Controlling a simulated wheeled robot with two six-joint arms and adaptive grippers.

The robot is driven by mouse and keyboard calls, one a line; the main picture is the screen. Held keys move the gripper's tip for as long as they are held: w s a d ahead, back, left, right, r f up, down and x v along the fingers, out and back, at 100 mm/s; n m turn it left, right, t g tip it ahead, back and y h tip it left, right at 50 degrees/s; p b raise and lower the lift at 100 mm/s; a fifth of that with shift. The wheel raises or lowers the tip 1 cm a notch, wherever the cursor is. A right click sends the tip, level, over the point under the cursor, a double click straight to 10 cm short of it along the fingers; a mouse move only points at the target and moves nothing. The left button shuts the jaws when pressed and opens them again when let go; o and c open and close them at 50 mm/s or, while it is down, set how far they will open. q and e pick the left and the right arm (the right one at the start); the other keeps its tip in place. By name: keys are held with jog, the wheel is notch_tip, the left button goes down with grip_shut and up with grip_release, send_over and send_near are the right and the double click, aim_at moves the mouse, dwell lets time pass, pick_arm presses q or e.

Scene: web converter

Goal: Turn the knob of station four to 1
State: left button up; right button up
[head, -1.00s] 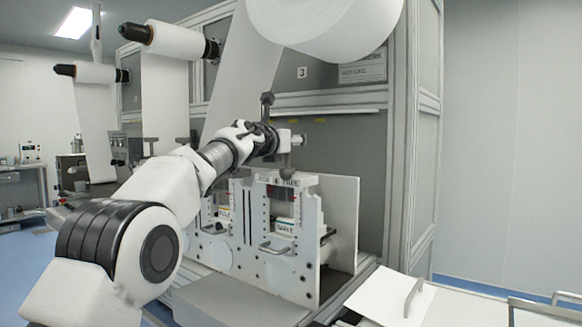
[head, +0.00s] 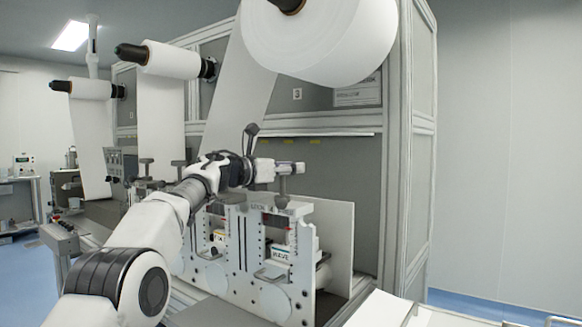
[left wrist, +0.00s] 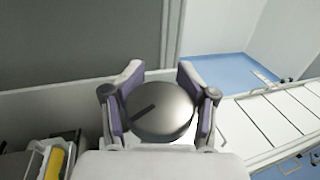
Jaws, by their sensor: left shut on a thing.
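Station four is the white panel marked 4 (head: 246,258) in the head view, and its knob is on a stem (head: 283,186) above the panel. My left gripper (head: 288,167) is at the top of this stem, mostly hiding the knob there. In the left wrist view the knob (left wrist: 172,112) is a round grey disc with a dark pointer line towards the lower left. My left gripper's two fingers (left wrist: 159,105) are shut on its opposite sides. No scale numbers are readable around the knob. My right gripper is not in view.
Similar T-shaped knobs (head: 146,162) stand farther left along the machine. A large white roll (head: 335,45) hangs above the station. A grey frame post (head: 395,190) stands to the right. A white surface (head: 380,311) lies at the lower right.

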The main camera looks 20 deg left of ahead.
pick_arm(q)
jog(key=shift+w+f, duration=0.1)
jog(key=shift+f, duration=0.3)
jog(key=o, duration=0.7)
jog(key=shift+o, duration=1.4)
jog(key=shift+a+r, duration=0.1)
jog(key=shift+r, duration=0.1)
jog(key=shift+s+r, duration=0.1)
jog(key=shift+s, duration=0.1)
jog(key=shift+s+a, duration=0.4)
jog(key=v, duration=1)
jog(key=shift+s, duration=0.35)
